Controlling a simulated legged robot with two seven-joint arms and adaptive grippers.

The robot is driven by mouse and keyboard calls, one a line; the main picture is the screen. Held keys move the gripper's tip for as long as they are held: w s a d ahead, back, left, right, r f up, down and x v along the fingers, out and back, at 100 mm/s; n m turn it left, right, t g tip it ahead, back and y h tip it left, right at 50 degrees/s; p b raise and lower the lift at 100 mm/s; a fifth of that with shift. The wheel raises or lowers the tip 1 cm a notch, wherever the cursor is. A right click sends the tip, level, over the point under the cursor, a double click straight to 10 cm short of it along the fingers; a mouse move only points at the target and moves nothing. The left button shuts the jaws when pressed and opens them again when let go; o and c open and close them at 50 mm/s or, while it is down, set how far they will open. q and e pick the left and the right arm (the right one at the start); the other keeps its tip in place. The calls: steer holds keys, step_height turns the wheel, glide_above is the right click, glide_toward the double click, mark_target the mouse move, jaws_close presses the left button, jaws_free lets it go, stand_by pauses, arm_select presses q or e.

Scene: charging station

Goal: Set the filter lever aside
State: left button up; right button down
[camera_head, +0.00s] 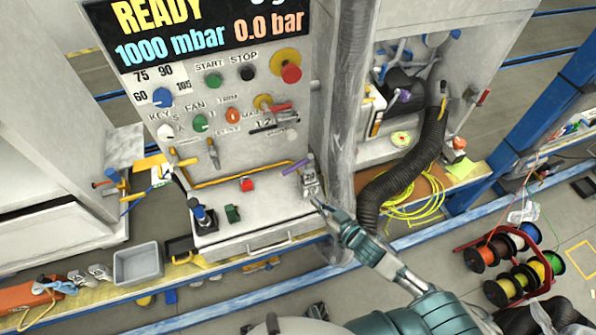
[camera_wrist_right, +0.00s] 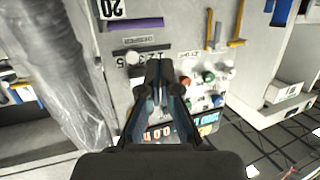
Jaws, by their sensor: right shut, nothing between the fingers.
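I cannot tell for sure which part is the filter lever. A purple bar (camera_head: 298,166) sits at the right end of the panel's ledge, above a small block marked 20 (camera_head: 310,181). In the right wrist view the purple bar (camera_wrist_right: 131,25) lies at the upper left, beside the number block (camera_wrist_right: 112,8). My right gripper (camera_head: 317,203) is just below the block in the head view, with its fingers shut and empty. Its closed fingertips (camera_wrist_right: 160,66) point at the panel, to the right of and below the purple bar. Contact cannot be judged. My left gripper is not in view.
The control panel (camera_head: 222,146) carries buttons, knobs and a red-and-yellow emergency stop (camera_head: 290,72). A wrapped grey column (camera_head: 345,110) and a black hose (camera_head: 408,175) stand close on the right. A grey bin (camera_head: 138,264) sits on the lower left shelf. Cable reels (camera_head: 513,265) stand on the floor.

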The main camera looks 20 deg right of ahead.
mark_target(290, 172)
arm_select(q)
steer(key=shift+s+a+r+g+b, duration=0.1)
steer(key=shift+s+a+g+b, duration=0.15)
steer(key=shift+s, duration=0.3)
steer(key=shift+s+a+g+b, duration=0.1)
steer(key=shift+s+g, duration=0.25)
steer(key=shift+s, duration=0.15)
arm_select(e)
steer(key=d+x, duration=0.1)
steer(key=x, duration=1.3)
steer(key=shift+w+d+f+h, duration=0.15)
steer(key=shift+w+d+h, duration=0.1)
steer(key=shift+d+h, duration=0.1)
steer(key=shift+a, duration=0.1)
